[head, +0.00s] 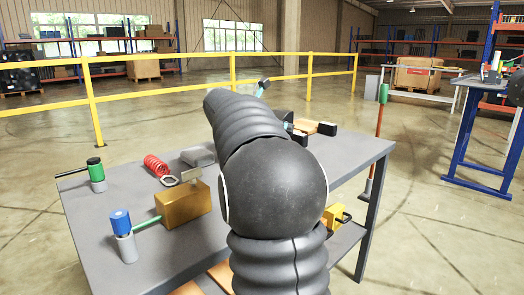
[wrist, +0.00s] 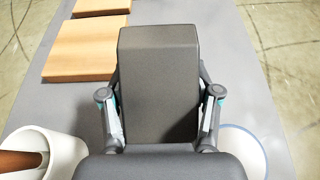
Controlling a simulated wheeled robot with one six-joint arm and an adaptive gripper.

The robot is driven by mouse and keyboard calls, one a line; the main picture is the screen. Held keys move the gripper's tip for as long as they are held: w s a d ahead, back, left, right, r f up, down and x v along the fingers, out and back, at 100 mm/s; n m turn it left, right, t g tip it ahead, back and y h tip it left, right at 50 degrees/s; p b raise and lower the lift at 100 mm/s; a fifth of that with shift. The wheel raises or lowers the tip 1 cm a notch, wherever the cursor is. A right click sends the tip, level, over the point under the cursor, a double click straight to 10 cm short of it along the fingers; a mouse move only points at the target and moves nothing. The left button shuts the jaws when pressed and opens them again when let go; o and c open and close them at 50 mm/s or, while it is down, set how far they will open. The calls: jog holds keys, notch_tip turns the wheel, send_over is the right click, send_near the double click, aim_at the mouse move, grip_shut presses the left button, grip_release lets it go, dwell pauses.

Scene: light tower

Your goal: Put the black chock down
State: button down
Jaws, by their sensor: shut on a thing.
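The black chock (wrist: 158,65) shows in the wrist view as a dark grey-black block with a sloped face. My gripper (wrist: 160,98) is shut on it, with one finger against each side. The chock is over the grey table (wrist: 215,25); I cannot tell whether its underside touches the top. In the head view my own arm hides most of the gripper and the chock.
Wooden blocks (wrist: 80,48) lie to the left of the chock. A white cup (wrist: 62,150) with a brown handle and a pale round rim (wrist: 240,150) flank my gripper.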

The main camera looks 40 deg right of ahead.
jog(key=w+a+f, duration=0.1)
jog(key=w+f, duration=0.1)
jog(key=w, duration=0.1)
jog(key=w+a+f, duration=0.1)
jog(key=shift+w+a+f+b, duration=0.1)
jog(key=shift+w+a+b, duration=0.2)
jog(key=shift+w, duration=0.05)
notch_tip(320, 180, down, 4)
jog(key=shift+f+b, duration=0.1)
jog(key=shift+b, duration=0.7)
jog(key=shift+c, duration=0.8)
grip_release()
